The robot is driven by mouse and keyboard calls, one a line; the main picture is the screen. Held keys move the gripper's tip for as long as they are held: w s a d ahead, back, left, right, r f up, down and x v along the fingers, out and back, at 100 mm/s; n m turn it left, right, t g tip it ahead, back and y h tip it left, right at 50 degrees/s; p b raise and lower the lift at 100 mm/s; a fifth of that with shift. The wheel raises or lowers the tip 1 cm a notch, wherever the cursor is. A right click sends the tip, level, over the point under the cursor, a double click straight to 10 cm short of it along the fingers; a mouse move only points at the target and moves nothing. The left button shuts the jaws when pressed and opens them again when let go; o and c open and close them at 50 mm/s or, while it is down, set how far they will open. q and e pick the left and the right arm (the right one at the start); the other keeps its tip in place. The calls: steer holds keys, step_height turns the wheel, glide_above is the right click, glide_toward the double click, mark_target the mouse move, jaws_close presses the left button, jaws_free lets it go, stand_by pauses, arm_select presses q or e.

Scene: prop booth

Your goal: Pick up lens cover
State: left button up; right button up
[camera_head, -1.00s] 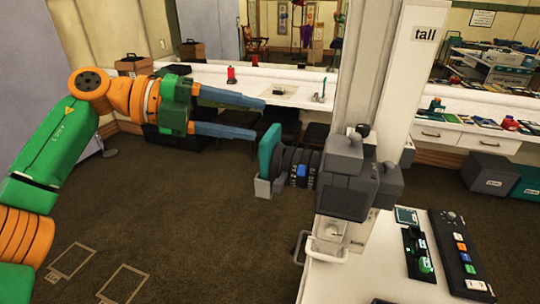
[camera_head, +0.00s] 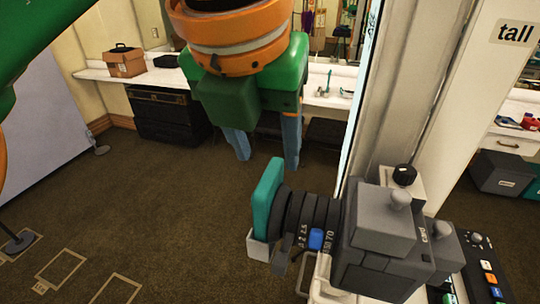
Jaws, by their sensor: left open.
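The teal lens cover (camera_head: 266,200) is an upright plate at the left end of the dark camera lens (camera_head: 305,215). The lens belongs to a grey camera (camera_head: 385,235). My left gripper (camera_head: 266,160) is open and empty, its two blue-grey fingers pointing down just above the cover in the picture. The fingers lie apart to the left and right of the cover's top edge. I cannot tell the exact depth gap between fingertips and cover. My right gripper is not in view.
A pale bracket (camera_head: 258,248) sits at the cover's lower left. A tall white post marked "tall" (camera_head: 480,95) rises behind the camera. A control panel (camera_head: 485,265) lies at lower right. Open carpet (camera_head: 150,210) fills the left.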

mark_target(269, 175)
arm_select(q)
step_height(269, 175, down, 4)
steer(key=shift+w+r, duration=0.1)
steer(key=shift+r, duration=0.1)
steer(key=shift+w+f, duration=0.2)
steer(key=shift+w, duration=0.2)
steer(key=shift+w+d, duration=0.1)
steer(key=shift+c, duration=0.8)
steer(key=shift+s, duration=0.2)
jaws_close()
